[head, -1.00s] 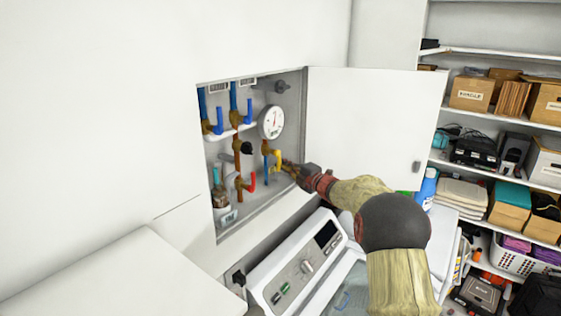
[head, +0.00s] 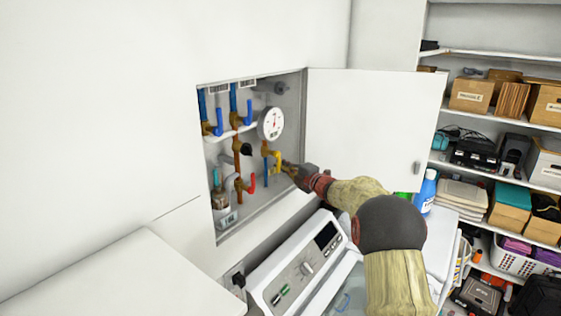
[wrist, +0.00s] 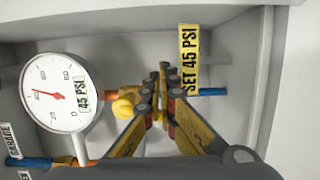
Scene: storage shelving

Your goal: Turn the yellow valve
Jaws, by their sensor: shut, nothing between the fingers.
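The yellow valve (head: 277,156) sits on a short pipe below the white gauge, inside the open wall cabinet. In the wrist view its yellow rounded part (wrist: 123,107) shows just left of my fingers. My gripper (head: 288,167) reaches into the cabinet from the right, close beside the valve. In the wrist view my gripper (wrist: 160,72) has its fingers together, with nothing seen held. The fingers hide part of the valve and pipe; I cannot tell whether they touch the handle.
The gauge (head: 271,123) is just above the valve. Blue-handled valves (head: 219,120) and a red-handled valve (head: 252,183) are to the left. The cabinet door (head: 372,130) stands open at right. A white appliance (head: 300,270) stands below; loaded shelves (head: 500,125) are at far right.

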